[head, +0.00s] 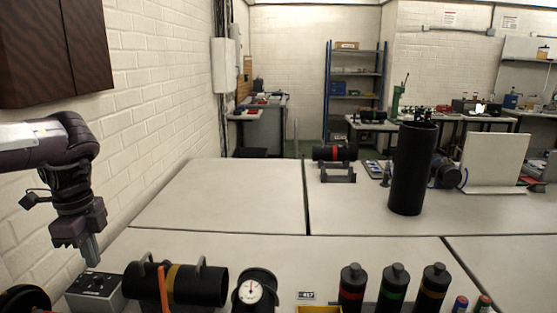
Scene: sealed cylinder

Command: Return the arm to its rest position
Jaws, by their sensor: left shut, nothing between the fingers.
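My left gripper (91,248) hangs at the left of the head view, pointing down. Its fingers are shut with nothing between them. It is above the table's left edge, over a grey box with knobs (96,284), and appears apart from it. My left arm comes in from the left edge near the white brick wall. My right arm and gripper do not show.
A black cylinder with a yellow band (176,284) lies near the front, beside a dial gauge (254,290). Several dark bottles (394,287) stand at front right. A tall black tube (412,168) stands farther back. The back-left tabletop (225,195) is clear. A dark wall cabinet (55,52) hangs upper left.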

